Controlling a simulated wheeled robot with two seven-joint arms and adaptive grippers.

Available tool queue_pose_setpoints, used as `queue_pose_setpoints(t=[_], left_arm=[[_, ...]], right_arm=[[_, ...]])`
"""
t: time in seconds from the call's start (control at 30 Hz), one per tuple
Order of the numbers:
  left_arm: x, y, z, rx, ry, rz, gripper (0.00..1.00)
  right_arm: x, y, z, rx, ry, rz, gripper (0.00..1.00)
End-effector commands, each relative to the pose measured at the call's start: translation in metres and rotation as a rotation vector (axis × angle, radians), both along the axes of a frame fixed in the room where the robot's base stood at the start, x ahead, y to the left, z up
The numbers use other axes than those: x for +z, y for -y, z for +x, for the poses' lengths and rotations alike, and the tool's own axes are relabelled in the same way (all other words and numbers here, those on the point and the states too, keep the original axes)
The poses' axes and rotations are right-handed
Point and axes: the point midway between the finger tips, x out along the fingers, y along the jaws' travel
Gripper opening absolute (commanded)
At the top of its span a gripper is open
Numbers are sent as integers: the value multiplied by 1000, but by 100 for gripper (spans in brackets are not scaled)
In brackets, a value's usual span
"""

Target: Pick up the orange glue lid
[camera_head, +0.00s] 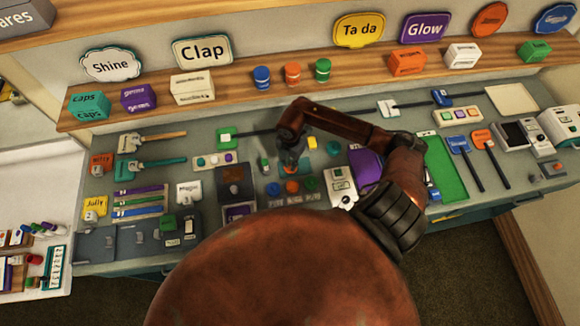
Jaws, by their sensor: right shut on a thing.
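The orange glue lid (292,187) is a small round orange piece on the grey workbench, between a blue lid (273,189) and a green lid (311,184). My right arm reaches in from the right and bends over the bench. Its dark gripper (290,167) points down, with the fingertips at the orange lid's far edge. It is shut on the orange glue lid; the exact contact is small and partly hidden. I cannot tell whether the lid is clear of the bench. My left gripper is not in view.
Small coloured buttons, a purple item (366,164) and a white device (340,182) crowd the bench near my gripper. A wooden shelf behind holds blue (262,77), orange (293,74) and green (323,69) pots. A green mat (446,170) lies to the right.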

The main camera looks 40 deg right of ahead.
Motion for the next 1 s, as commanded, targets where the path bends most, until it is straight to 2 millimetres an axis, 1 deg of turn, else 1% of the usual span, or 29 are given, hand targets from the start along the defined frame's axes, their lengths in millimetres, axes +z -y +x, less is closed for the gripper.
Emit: queue_pose_setpoints(t=[0.3,0.47,0.63,0.77,0.97,1.0], left_arm=[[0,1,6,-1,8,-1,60],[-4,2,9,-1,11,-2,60],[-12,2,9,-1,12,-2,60],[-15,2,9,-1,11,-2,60],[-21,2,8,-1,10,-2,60],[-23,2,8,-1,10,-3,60]], right_arm=[[0,0,1,0,2,0,0],[8,1,2,1,5,-2,0],[30,1,2,2,6,-2,0],[53,-13,-13,5,6,-1,0],[92,-36,-36,5,7,-1,0],[95,-44,-43,5,5,0,0]])
